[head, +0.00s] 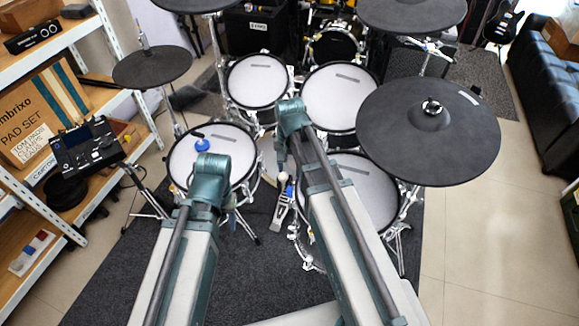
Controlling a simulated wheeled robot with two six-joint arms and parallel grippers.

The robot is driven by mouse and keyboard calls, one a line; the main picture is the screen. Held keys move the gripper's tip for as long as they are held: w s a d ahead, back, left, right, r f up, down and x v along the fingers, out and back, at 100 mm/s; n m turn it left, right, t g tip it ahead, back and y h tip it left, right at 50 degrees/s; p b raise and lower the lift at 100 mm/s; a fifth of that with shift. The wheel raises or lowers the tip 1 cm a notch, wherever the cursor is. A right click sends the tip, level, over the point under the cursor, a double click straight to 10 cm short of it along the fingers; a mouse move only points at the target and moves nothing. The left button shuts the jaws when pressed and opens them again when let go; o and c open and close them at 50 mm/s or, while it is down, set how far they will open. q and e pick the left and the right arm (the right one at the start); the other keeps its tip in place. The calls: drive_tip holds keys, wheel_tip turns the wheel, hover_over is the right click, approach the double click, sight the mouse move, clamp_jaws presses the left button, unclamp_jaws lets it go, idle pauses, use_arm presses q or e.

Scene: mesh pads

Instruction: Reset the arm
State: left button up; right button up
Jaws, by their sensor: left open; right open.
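My two arms come in from the bottom edge in the head view. The left arm (185,262) reaches up to a teal joint in front of a white drum pad. The right arm (350,235) reaches further, to a teal joint between the drum pads. No fingertips show on either arm; both grippers are hidden from this view. A blue object with a dark handle (203,145) lies on the white drum pad (234,142) just beyond the left arm's joint.
An electronic drum kit with several white pads (341,97) and black cymbals (428,131) stands ahead. Wooden shelves (75,105) with a cardboard pad box (38,118) stand on the left. A dark sofa (545,105) is at the right. Tiled floor (480,240) is clear at the right.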

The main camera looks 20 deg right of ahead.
use_arm(q)
wheel_tip(320, 180, up, 4)
drive_tip(key=p, duration=0.3)
drive_tip(key=shift+r, duration=0.25)
use_arm(e)
wheel_tip(320, 180, up, 4)
drive_tip(key=shift+r, duration=0.25)
